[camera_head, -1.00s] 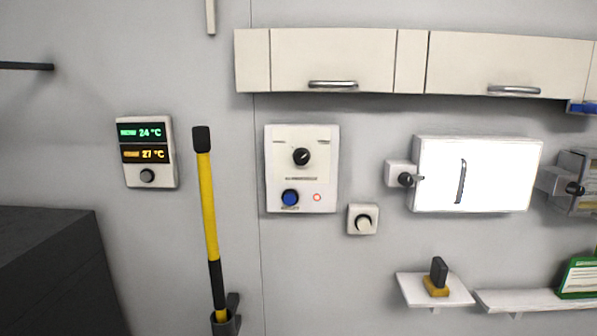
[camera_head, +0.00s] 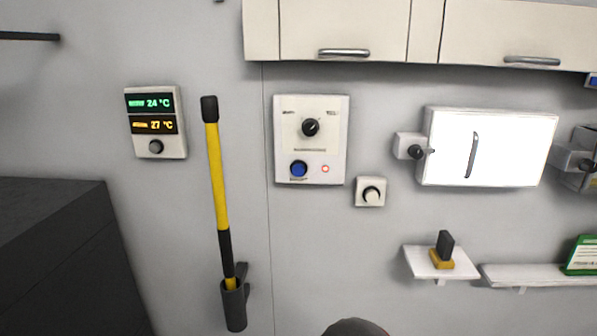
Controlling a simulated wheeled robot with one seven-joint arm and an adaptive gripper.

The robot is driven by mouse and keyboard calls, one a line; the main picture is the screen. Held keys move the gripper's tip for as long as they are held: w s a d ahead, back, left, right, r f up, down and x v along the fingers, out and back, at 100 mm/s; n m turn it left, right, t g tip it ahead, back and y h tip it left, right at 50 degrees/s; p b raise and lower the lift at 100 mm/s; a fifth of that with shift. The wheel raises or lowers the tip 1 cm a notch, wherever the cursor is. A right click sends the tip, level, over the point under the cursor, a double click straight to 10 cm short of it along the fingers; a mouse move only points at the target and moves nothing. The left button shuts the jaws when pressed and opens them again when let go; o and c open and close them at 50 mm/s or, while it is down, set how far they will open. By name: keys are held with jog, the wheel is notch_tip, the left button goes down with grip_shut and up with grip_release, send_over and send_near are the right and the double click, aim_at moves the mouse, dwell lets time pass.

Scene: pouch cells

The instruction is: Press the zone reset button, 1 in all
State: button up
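A white control panel (camera_head: 335,140) hangs on the wall near the middle. It has a black rotary knob (camera_head: 311,127) in its upper part, a blue round button (camera_head: 298,169) at lower left and a small red-ringed light (camera_head: 325,169) beside the button. The lettering is too small to read, so I cannot confirm which control is the zone reset button; the blue one is the push button on this panel. A separate small box with a cream round knob or button (camera_head: 372,195) is at the panel's lower right. My gripper is not in view.
A thermostat (camera_head: 173,95) and a yellow-handled pole in a holder (camera_head: 235,308) are left of the panel. Cabinets (camera_head: 340,25) overhang above. A bright white box (camera_head: 510,150) and shelves (camera_head: 415,262) are at right. A dark rounded shape (camera_head: 352,328) shows at the bottom edge.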

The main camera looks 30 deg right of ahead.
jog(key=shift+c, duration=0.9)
